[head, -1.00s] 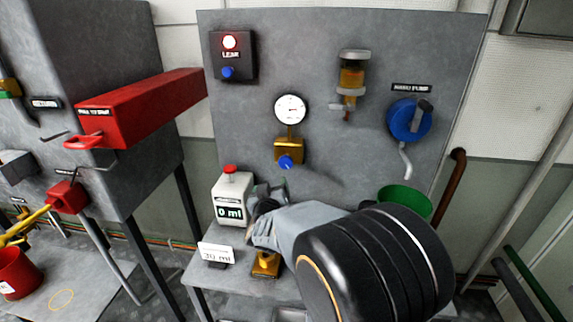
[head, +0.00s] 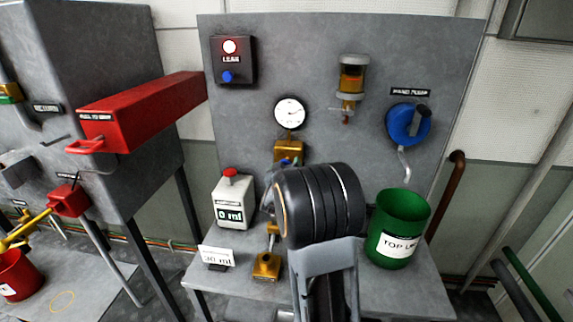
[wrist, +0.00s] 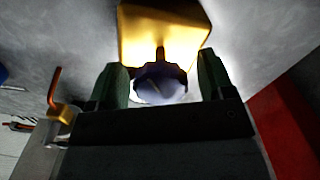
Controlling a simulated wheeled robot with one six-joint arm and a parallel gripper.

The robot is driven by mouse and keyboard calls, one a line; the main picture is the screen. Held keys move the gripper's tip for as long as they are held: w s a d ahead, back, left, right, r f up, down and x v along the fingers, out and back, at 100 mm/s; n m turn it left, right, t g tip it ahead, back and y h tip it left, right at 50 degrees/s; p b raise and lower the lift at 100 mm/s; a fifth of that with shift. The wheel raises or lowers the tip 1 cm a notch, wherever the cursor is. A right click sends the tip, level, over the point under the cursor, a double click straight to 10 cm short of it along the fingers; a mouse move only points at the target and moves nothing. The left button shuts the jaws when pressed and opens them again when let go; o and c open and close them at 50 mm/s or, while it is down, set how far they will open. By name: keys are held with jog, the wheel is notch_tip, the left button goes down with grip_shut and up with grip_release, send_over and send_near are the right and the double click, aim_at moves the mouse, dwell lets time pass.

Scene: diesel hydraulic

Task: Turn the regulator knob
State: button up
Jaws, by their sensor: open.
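The regulator is a brass block (head: 289,149) under a round white gauge (head: 290,113) on the grey panel. Its blue regulator knob (wrist: 160,84) shows in the wrist view, below the brass block (wrist: 165,35). My gripper (wrist: 162,80) is open, with one green finger on each side of the knob. The left finger is very near the knob; I cannot tell whether it touches. A small gap shows at the right finger. In the head view my dark wrist covers most of my gripper and the knob.
A green bucket (head: 399,237) stands on the bench right of my arm. A white bottle reading 0 ml (head: 232,205), a white card (head: 216,256) and a brass pedal-like part (head: 266,267) are at the left.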

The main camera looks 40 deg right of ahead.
jog(key=shift+w+d, duration=0.4)
jog(key=shift+d, duration=0.05)
jog(key=c, duration=0.9)
